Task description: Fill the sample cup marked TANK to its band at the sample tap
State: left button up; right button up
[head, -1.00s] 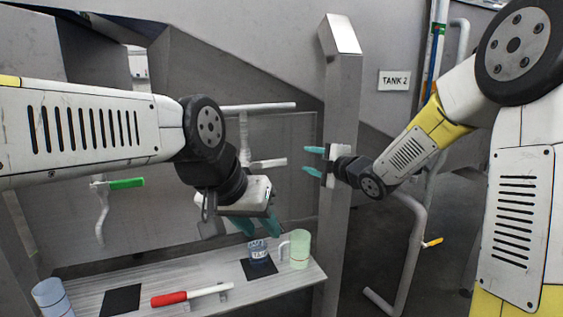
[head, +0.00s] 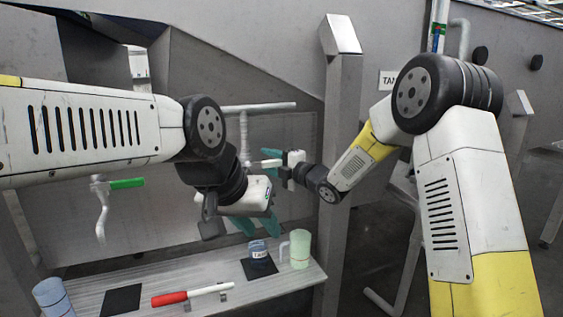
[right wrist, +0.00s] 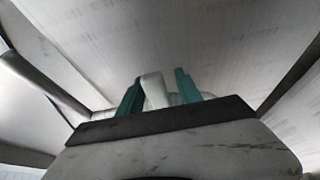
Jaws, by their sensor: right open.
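A clear bluish cup (head: 258,256) with a white label stands upright on the right black pad; its lettering is too small to read. My left gripper (head: 258,228) points down just above the cup, its teal fingers apart; I cannot tell whether they touch it. A white tap (head: 244,140) with a white lever (head: 257,163) is on the wall above that pad. My right gripper (head: 268,164) is open at the lever's end. In the right wrist view, a white bar, likely that lever (right wrist: 154,91), shows between my two fingers (right wrist: 158,92).
A green-handled tap (head: 126,183) is at left. On the metal shelf (head: 200,277) are a pale green mug (head: 300,250) close right of the cup, a red-handled tool (head: 170,299), an empty black pad (head: 121,300) and another cup (head: 52,296). A grey post (head: 342,120) stands behind my right forearm.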

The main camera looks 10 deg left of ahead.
grip_shut()
dwell(1.4)
